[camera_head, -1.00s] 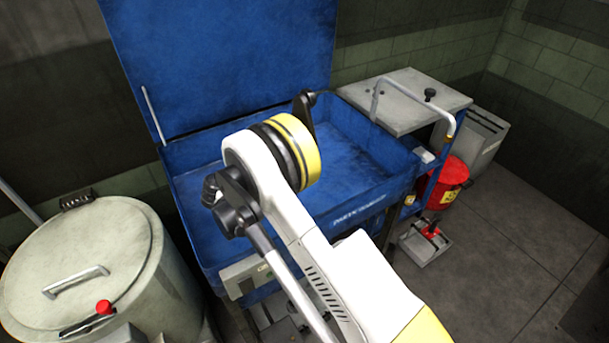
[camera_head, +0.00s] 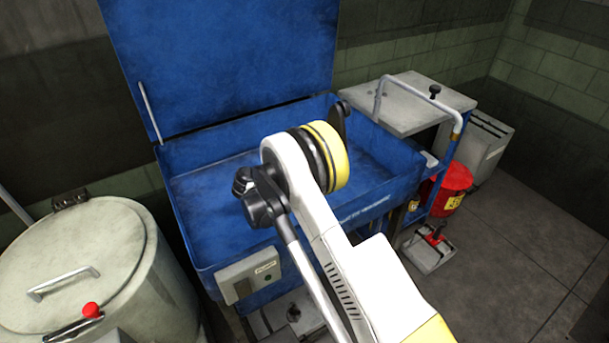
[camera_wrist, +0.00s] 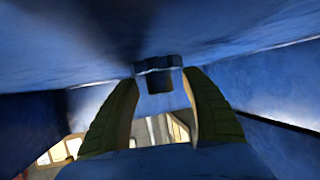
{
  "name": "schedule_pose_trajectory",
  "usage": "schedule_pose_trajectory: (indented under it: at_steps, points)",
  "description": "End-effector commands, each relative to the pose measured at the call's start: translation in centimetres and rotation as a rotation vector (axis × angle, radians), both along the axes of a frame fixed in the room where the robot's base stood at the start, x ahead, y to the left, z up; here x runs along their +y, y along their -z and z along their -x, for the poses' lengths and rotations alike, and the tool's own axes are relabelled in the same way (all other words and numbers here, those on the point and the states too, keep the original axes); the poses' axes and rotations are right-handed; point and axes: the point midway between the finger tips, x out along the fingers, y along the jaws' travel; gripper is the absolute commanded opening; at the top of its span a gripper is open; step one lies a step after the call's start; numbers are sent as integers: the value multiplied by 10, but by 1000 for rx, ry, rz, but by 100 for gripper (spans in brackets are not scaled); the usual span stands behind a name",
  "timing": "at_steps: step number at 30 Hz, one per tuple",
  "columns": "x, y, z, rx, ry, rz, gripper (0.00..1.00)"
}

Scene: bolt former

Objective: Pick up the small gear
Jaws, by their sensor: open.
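In the wrist view my gripper (camera_wrist: 162,82) is open, with one dark finger on each side of the picture. A small dark, notched piece (camera_wrist: 158,65), which looks like the small gear, shows at the fingertips, between them or just beyond. Dim light and blur hide whether the fingers touch it. Blue surfaces surround it. In the head view my arm reaches over the open blue basin (camera_head: 215,195), and it hides the gripper and any gear there.
The basin's blue lid (camera_head: 225,60) stands raised at the back. A pale round drum (camera_head: 95,245) stands at the left. A grey-topped stand (camera_head: 420,100) and a red bucket (camera_head: 450,185) are at the right. Open floor (camera_head: 520,240) lies at the lower right.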

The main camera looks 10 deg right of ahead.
Motion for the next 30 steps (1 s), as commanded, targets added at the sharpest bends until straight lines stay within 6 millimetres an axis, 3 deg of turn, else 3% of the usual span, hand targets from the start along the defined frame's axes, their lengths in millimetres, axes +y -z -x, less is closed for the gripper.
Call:
schedule_pose_trajectory:
  at_steps: [1, 6, 20, 26, 30]
  points:
    - [0, 0, 0, 0, 0, 0, 53]
    - [0, 0, 0, 0, 0, 0, 1]
    - [0, -3, 0, 0, 0, 0, 0]
    - [0, -22, 0, -1, 0, 1, 0]
    - [0, -49, 0, -1, 0, 1, 0]
